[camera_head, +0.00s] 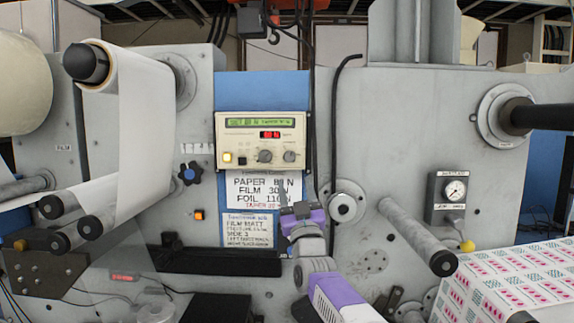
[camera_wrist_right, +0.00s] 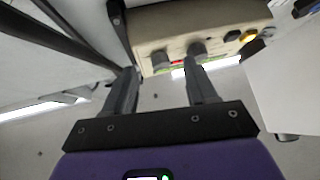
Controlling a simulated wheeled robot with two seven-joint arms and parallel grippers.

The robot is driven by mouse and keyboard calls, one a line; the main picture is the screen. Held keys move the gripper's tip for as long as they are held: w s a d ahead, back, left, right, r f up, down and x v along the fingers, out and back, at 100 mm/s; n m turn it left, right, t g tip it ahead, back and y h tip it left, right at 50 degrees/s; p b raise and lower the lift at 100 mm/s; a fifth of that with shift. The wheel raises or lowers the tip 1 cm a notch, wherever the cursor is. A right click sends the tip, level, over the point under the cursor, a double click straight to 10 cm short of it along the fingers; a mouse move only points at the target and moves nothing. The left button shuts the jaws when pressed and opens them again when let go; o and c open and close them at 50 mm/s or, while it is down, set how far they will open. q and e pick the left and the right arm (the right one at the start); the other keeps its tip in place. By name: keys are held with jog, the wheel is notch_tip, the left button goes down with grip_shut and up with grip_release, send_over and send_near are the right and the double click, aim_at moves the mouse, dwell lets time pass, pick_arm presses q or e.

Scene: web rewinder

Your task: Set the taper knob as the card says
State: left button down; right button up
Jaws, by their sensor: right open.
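The cream control panel (camera_head: 250,143) has a green display (camera_head: 260,122), a red readout (camera_head: 270,135) and two grey knobs, a left one (camera_head: 264,156) and a right one (camera_head: 289,156). Their labels are too small to read. The card (camera_head: 258,190) below lists PAPER, FILM and FOIL, with a red TAPER line whose value is unclear. My right gripper (camera_head: 289,172) is open just below the right knob. In the right wrist view its fingers (camera_wrist_right: 161,72) are spread and empty, with the right knob (camera_wrist_right: 160,62) beyond the gap and the left knob (camera_wrist_right: 197,50) beyond one fingertip. My left gripper is out of view.
A yellow button (camera_head: 227,157) sits at the panel's left. A second card (camera_head: 247,230) hangs below the first. A black cable (camera_head: 336,130) and a round hub (camera_head: 344,207) are right of my gripper.

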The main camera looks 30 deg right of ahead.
aim_at(290, 159)
jog(key=shift+n+t+h, duration=0.3)
jog(key=shift+t+h, duration=0.1)
jog(key=shift+h, duration=0.5)
jog(key=w+r+p, duration=0.1)
jog(key=r, duration=0.1)
jog(key=w+r+p, duration=0.1)
jog(key=p, duration=0.1)
jog(key=w+r+p, duration=0.1)
jog(key=r+p, duration=0.1)
jog(key=shift+w+d+r, duration=0.15)
jog(key=shift+d+r, duration=0.15)
jog(key=shift+d, duration=0.1)
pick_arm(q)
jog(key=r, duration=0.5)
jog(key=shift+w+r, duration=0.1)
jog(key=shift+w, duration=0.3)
pick_arm(e)
jog(key=shift+c, duration=0.2)
jog(key=c, duration=1)
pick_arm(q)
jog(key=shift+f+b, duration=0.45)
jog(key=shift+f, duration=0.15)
pick_arm(e)
jog(key=shift+w+a+m+g+h, duration=0.15)
jog(key=shift+m+g+h, duration=0.55)
jog(key=shift+m+h, duration=1.1)
